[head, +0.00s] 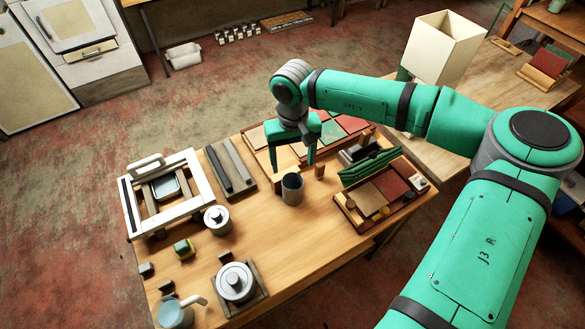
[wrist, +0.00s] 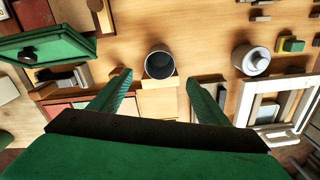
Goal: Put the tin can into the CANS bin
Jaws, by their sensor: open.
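The tin can (head: 292,190) is a dark grey, open-topped cylinder standing upright on the wooden table. In the wrist view the can (wrist: 160,64) shows its hollow inside, just beyond the gap between my fingertips. My gripper (head: 304,158) is open and empty, pointing down above and slightly behind the can. Both green fingers also show in the wrist view, spread apart with nothing between them. I cannot read a CANS label on any container, so I cannot tell which is the CANS bin.
A tray (head: 350,219) with coloured compartments and a raised green lid (head: 371,167) stands right of the can. Another sectioned tray (head: 252,140) lies behind. A white frame (head: 203,178), a lidded pot (head: 217,220) and small blocks stand left. The table in front of the can is clear.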

